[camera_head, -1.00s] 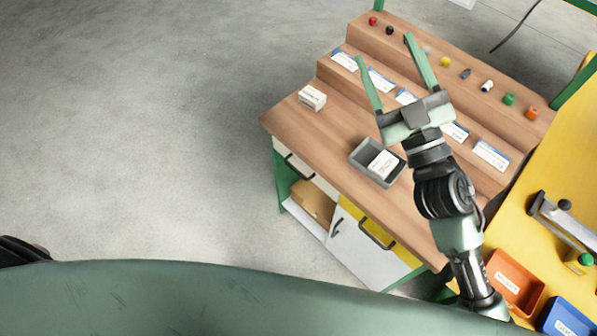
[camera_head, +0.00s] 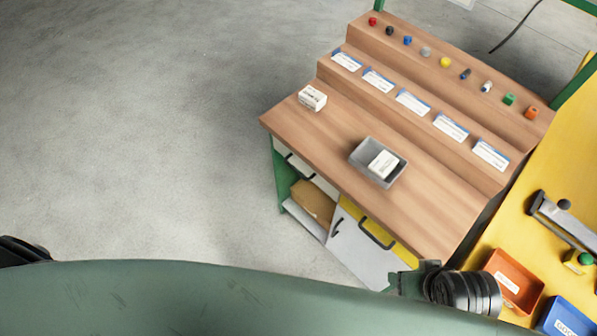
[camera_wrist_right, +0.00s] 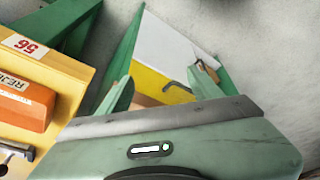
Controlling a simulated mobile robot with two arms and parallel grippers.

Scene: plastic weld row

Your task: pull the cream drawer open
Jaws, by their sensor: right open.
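The cream drawer (camera_head: 318,183) is under the left end of the wooden workbench front in the head view. It has a dark bar handle (camera_head: 298,167) and looks shut. In the head view my right gripper (camera_head: 405,284) is low, near the bench's front right corner and well right of the cream drawer. Its fingers are largely hidden there. In the right wrist view the right gripper (camera_wrist_right: 163,74) has its two green fingers spread with nothing held. I cannot make out the cream drawer in that view. My left gripper is not in view.
A yellow drawer (camera_head: 379,224) with a dark handle sits right of the cream one, above a white door (camera_head: 350,250). An open shelf holds a cardboard box (camera_head: 313,203). A grey tray (camera_head: 361,158) stands on the bench. Floor to the left is clear.

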